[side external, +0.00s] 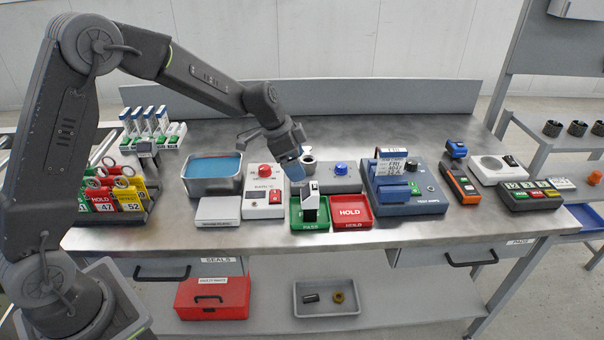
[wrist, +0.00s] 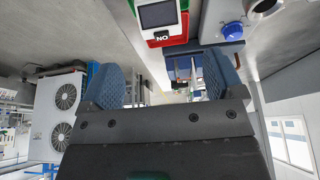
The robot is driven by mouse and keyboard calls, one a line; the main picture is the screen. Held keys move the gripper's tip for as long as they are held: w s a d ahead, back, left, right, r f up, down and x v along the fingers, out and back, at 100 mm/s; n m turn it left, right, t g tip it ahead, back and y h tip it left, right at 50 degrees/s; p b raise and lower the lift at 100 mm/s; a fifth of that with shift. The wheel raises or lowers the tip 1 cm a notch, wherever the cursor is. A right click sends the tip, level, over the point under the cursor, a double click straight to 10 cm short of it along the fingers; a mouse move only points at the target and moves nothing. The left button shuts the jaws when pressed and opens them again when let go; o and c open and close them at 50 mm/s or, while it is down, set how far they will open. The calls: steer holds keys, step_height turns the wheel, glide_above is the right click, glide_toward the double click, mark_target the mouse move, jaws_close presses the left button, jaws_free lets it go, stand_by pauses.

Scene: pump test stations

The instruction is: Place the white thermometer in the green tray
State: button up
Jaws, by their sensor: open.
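The white thermometer (side external: 311,202), with a dark section, stands roughly upright within the green tray (side external: 296,224) marked PASS in the side view. In the wrist view, a white-framed device with a dark screen (wrist: 158,15), apparently the thermometer, shows at the top edge beside green and red surfaces. My gripper (side external: 292,172) is open, just above and left of the thermometer in the side view. In the wrist view the blue pads of my gripper (wrist: 160,86) are apart with nothing held between them. The thermometer's base is partly hidden by the tray's front wall.
A red HOLD tray (side external: 351,224) adjoins the green tray on the right. Behind are a station with a red button (side external: 264,171) and one with a blue button (side external: 341,169). A blue station (side external: 405,207) stands to the right. The bench front is clear.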

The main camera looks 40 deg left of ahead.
steer(key=s+d+r+n+t+y, duration=0.15)
steer(key=s+r+n, duration=0.25)
steer(key=s+r, duration=1.05)
steer(key=s+n+y, duration=0.1)
steer(key=s+n, duration=0.4)
steer(key=s, duration=1.1)
steer(key=shift+s+a+f+t+y, duration=0.15)
steer(key=shift+f+t+y, duration=0.1)
steer(key=shift+t+y, duration=0.15)
